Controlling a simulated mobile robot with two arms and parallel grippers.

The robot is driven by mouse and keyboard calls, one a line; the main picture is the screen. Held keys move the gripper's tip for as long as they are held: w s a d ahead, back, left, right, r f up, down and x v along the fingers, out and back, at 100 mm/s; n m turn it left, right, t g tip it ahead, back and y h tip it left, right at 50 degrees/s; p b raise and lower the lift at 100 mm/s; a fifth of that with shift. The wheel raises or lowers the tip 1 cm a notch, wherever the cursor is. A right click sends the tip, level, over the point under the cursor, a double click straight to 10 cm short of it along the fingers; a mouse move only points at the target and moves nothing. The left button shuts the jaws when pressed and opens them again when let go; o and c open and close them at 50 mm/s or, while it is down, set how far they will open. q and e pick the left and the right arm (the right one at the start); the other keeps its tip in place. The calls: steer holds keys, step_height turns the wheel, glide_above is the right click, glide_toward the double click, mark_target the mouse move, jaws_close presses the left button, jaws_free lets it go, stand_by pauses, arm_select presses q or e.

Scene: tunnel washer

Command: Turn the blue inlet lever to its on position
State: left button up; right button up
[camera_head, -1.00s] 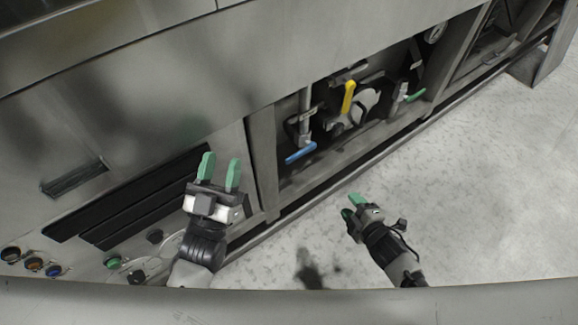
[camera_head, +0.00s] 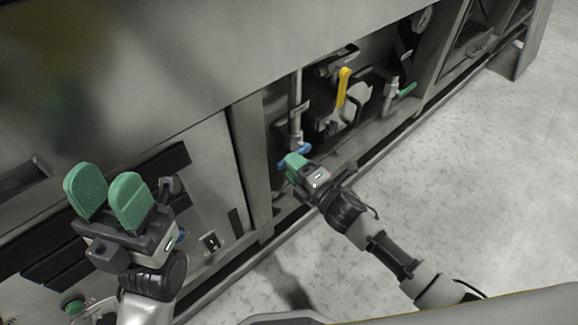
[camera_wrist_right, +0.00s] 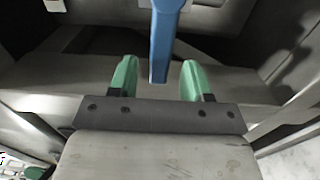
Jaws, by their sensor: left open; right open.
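The blue inlet lever (camera_head: 304,149) is on a vertical pipe in the recess of the machine, mostly hidden behind my right gripper in the head view. My right gripper (camera_head: 291,165) is open at the lever. In the right wrist view the lever's blue handle (camera_wrist_right: 162,45) points down between the two green fingers of the gripper (camera_wrist_right: 159,80), with a gap on each side. My left gripper (camera_head: 107,198) is open and empty, in front of the machine panel at the left, well away from the lever.
A yellow lever (camera_head: 342,87) and a green lever (camera_head: 407,90) are in the same recess, right of the blue one. A metal post (camera_head: 250,160) bounds the recess on the left. The floor (camera_head: 440,190) at the right is clear.

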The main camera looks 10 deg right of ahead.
steer(key=shift+x, duration=0.95)
steer(key=shift+c, duration=0.3)
jaws_close()
